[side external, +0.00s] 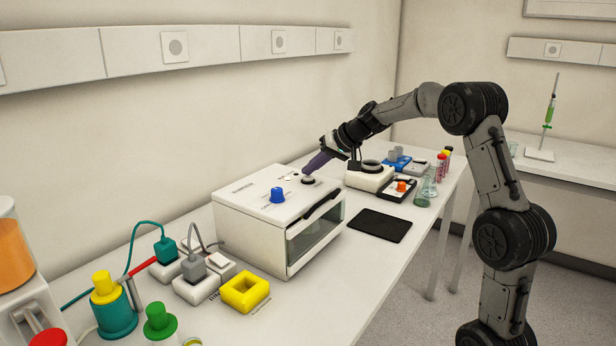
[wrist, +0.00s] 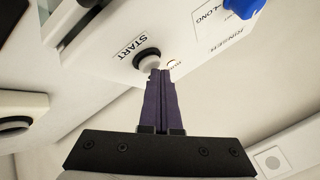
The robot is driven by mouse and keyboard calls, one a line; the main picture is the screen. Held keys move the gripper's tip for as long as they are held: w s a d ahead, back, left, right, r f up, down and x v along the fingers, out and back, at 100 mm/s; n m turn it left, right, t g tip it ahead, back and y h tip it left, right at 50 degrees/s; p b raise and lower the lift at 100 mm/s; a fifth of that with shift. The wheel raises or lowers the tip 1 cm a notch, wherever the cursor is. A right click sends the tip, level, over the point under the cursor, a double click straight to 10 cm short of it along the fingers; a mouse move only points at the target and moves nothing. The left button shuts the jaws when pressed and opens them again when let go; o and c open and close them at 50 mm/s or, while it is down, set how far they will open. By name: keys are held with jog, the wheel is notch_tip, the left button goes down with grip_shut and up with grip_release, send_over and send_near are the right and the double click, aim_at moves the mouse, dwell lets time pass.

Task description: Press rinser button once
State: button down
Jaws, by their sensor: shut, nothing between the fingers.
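The rinser is a white box (side external: 252,228) on the bench, with a dark glass front and a blue knob (side external: 278,195) on top. Its round button with a dark ring (side external: 308,181) sits on the top near the back right. In the wrist view the button (wrist: 147,57) has a pale cap, next to the word START. My gripper (side external: 309,171) is shut and empty, its purple fingers pointing down at the button. In the wrist view the fingertips (wrist: 160,73) overlap the button's edge. I cannot tell whether they touch it or whether it is pressed in.
A black mat (side external: 380,226) lies right of the rinser. Behind stand a white device with a dark ring (side external: 369,176), a black tray (side external: 398,189) and glassware (side external: 427,188). In front are plugs on white blocks, a yellow square block (side external: 245,291) and coloured-capped bottles.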

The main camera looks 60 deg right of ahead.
aim_at(311, 178)
jog(key=shift+r, duration=0.7)
jog(key=shift+r, duration=2.5)
